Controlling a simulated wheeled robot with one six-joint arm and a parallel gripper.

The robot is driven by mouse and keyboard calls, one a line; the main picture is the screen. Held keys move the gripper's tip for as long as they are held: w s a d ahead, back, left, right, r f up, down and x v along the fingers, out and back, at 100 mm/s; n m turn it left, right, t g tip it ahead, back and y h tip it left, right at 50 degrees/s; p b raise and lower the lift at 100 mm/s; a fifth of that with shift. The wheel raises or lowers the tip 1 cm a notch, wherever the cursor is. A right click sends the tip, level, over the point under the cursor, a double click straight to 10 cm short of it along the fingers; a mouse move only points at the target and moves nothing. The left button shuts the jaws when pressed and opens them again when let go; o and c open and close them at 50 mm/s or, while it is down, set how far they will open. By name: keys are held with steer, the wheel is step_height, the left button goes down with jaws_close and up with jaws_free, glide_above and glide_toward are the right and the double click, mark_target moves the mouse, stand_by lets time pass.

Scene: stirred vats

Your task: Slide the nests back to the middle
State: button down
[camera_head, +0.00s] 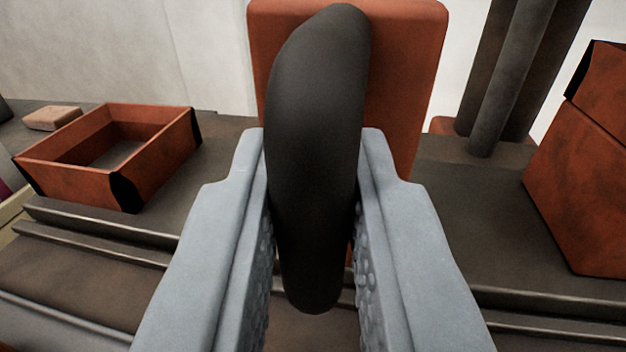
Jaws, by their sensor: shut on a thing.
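My gripper (315,160) is shut on a thick dark handle (318,90), one grey finger on each side of it. The handle stands nearly upright and leans a little, its rounded top above the fingertips and its lower end between the fingers. An orange-red block (415,70) stands right behind it; the join between them is hidden. An open orange-red box (75,170) with dark corners sits at left on the dark ledge, and it looks empty. Another orange-red body (590,180) stands at right, cut off by the frame edge. I cannot tell which of these are the nests.
Dark rails (100,245) run across the stepped surface below the box. Dark upright posts (515,75) stand at the back right. A small tan block (52,118) lies at far left. A pale wall (120,50) closes the back.

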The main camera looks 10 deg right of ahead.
steer(key=s+d, duration=0.3)
steer(key=d, duration=0.5)
steer(key=s+d, duration=0.3)
steer(key=d, duration=0.6)
steer(key=shift+s, duration=0.1)
steer(key=c, duration=1.4)
jaws_free()
steer(key=s+a, duration=0.2)
steer(key=s, duration=1.5)
steer(key=shift+a, duration=0.4)
steer(key=shift+s, duration=0.1)
